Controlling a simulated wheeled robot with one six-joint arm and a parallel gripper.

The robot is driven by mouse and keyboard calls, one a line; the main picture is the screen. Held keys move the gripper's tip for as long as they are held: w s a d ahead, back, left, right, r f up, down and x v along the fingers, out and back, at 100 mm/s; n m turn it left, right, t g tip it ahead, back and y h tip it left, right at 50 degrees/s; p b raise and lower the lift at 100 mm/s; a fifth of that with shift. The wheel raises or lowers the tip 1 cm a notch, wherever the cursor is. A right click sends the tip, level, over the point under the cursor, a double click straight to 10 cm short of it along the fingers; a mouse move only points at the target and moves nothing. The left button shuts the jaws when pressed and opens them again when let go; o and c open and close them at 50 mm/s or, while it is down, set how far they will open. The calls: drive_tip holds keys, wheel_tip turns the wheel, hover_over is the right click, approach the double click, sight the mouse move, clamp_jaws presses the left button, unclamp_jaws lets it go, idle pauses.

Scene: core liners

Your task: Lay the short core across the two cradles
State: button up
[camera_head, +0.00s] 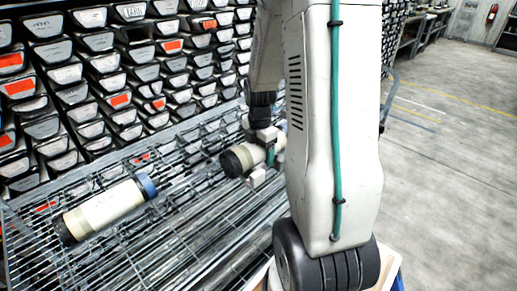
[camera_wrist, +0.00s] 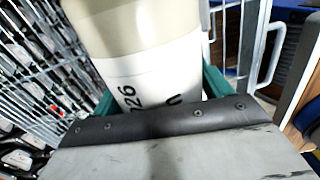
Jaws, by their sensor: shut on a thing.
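My gripper (camera_head: 263,157) is shut on the short core (camera_head: 238,160), a cream cylinder with a black end cap pointing left. The core is held above the wire-mesh shelf, partly hidden by the gripper and my arm. In the wrist view the core (camera_wrist: 150,62) fills the top middle, with black print on a white band, and green finger pads of my gripper (camera_wrist: 160,90) show on both sides. I cannot make out the two cradles in either view; my arm hides part of the shelf.
A longer cream core (camera_head: 105,208) with a blue end and a dark end lies on the wire-mesh shelf (camera_head: 175,245) at left. Behind it are stacked rows of trays (camera_head: 120,70), some with orange labels. The grey floor (camera_head: 450,170) at right is open.

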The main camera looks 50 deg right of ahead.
drive_tip(key=shift+f, duration=0.25)
drive_tip(key=o, duration=2)
drive_tip(key=shift+f, duration=0.1)
drive_tip(key=shift+o, duration=0.2)
